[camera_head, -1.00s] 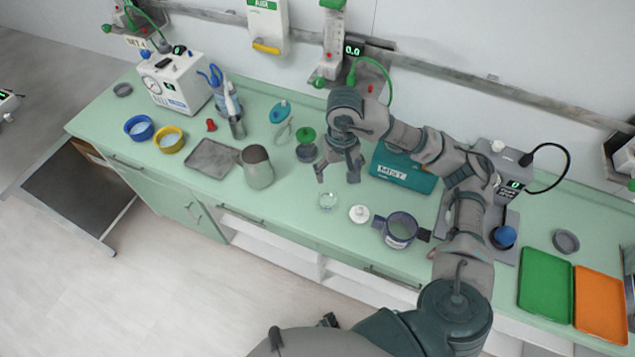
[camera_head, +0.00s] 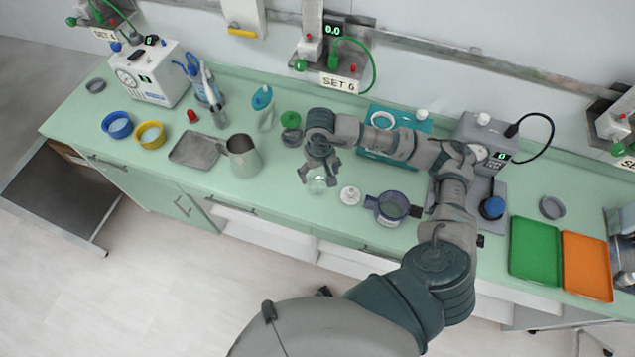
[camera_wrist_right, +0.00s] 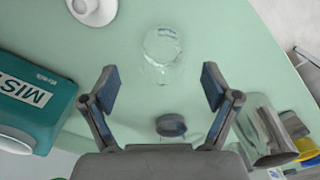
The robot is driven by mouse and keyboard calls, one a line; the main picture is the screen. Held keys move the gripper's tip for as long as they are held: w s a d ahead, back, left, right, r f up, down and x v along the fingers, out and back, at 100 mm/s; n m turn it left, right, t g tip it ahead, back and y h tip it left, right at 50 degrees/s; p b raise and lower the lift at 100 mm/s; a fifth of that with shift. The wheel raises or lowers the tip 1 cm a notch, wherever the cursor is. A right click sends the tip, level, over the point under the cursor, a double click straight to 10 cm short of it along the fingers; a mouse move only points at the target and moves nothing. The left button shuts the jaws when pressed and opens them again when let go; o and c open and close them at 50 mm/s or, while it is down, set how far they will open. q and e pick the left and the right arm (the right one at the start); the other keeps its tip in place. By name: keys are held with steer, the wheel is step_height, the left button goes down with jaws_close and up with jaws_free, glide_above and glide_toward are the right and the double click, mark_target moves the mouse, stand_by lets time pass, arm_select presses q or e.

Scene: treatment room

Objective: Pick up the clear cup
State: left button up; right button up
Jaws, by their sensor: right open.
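The clear cup (camera_head: 317,185) stands on the green counter near its front edge, just below my right gripper in the head view. In the right wrist view the clear cup (camera_wrist_right: 161,52) is see-through and lies beyond the fingertips, roughly centred between them. My right gripper (camera_head: 319,176) is open and empty, its fingers pointing down at the cup. The right wrist view shows both fingers (camera_wrist_right: 163,88) spread wide apart, with no contact on the cup to be seen. My left gripper is not in view.
A white round lid (camera_head: 350,195) and a dark blue-grey pot (camera_head: 391,207) stand right of the cup. A metal jug (camera_head: 243,157) stands to the left. A teal box (camera_head: 373,152) lies behind the right arm. A dark round piece (camera_wrist_right: 171,125) sits between the fingers' bases in the wrist view.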

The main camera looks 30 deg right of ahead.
mark_target(318, 179)
steer(key=f, duration=0.4)
steer(key=shift+w+a+p, duration=0.15)
steer(key=shift+w+p, duration=0.2)
steer(key=shift+f, duration=0.4)
steer(key=c, duration=1.3)
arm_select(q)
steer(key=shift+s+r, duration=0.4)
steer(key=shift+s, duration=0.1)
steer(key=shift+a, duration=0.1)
arm_select(e)
steer(key=shift+r, duration=0.15)
